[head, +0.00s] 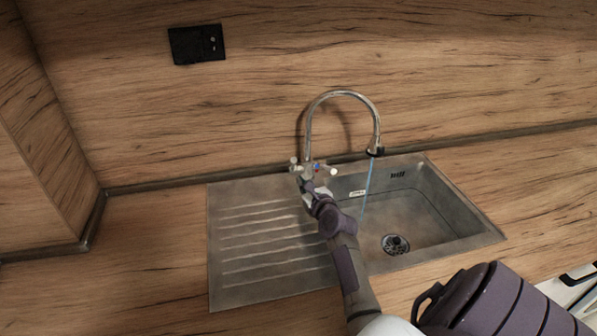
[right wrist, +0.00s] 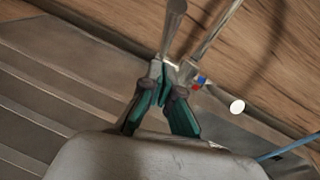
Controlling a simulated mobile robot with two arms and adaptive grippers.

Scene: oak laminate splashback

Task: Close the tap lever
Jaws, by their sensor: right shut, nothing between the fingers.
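The chrome tap (head: 309,125) stands at the back of the steel sink, with a tall arched spout. A thin bluish stream of water (head: 368,185) runs from the spout into the basin. Pale-tipped handles show on both sides of its base, one at the left (head: 294,160) and one at the right (head: 333,171). My right gripper (head: 305,181) is shut and empty at the front of the tap base. In the right wrist view its teal fingers (right wrist: 164,85) are together beside the tap body with a red and blue mark (right wrist: 200,80). I cannot tell whether they touch a handle.
The sink (head: 225,235) has a ribbed drainboard on the left and a basin with a drain (head: 395,244) on the right. A black wall socket (head: 196,44) is above left. The wooden counter (head: 150,270) is clear at left.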

